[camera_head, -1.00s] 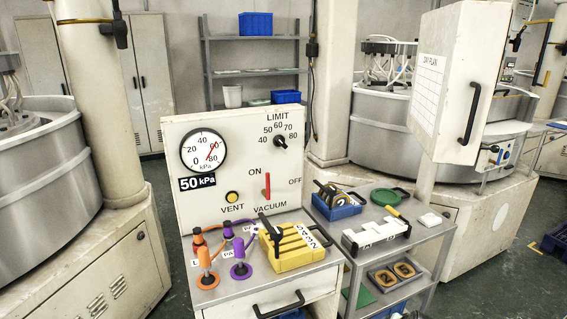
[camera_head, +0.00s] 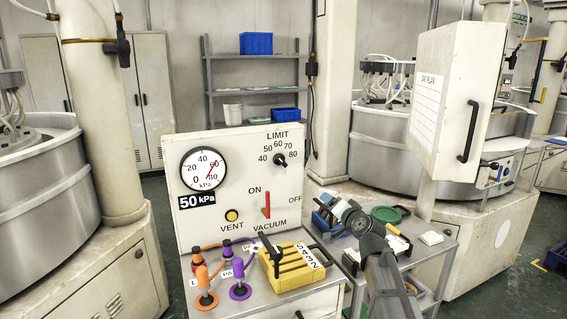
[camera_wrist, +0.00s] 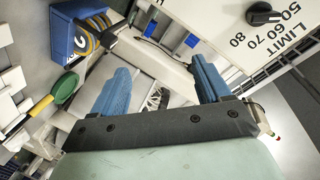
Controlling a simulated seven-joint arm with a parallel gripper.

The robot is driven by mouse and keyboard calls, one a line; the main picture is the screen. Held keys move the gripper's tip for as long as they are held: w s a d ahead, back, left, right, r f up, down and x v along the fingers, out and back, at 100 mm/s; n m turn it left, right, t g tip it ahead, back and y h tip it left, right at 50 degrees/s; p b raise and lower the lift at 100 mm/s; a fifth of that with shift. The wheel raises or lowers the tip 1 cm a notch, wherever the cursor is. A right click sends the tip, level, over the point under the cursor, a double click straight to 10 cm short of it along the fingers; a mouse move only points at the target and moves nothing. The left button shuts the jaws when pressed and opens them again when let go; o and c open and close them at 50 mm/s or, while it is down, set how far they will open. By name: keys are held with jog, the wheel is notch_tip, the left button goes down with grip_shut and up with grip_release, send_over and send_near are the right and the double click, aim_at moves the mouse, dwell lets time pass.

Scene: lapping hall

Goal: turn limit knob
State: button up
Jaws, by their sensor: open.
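The black limit knob (camera_head: 281,160) sits at the upper right of the white panel (camera_head: 185,150), under a scale from 40 to 80. Its exact setting is too small to read. It also shows at the top right of the wrist view (camera_wrist: 263,14), right of the fingers. My gripper (camera_head: 331,204) is in front of and to the right of the panel, lower than the knob and apart from it. In the wrist view, its two blue fingers (camera_wrist: 160,82) stand wide apart with nothing held between them.
A round gauge (camera_head: 204,169), a yellow vent button (camera_head: 231,215) and an upright red vacuum lever (camera_head: 266,204) are on the panel. A yellow block (camera_head: 290,268) and orange and purple fittings stand below it. A side cart with a green disc (camera_head: 386,214) is at right.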

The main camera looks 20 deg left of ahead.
aim_at(284, 162)
jog(key=s+a+r+n+y, duration=0.1)
jog(key=s+a+r+y, duration=0.3)
jog(key=a+r, duration=0.65)
jog(key=shift+h, duration=0.4)
jog(key=x, duration=1.2)
jog(key=shift+w+a+r, duration=0.15)
jog(key=shift+r, duration=0.05)
jog(key=c, duration=1)
jog(key=shift+o, duration=0.2)
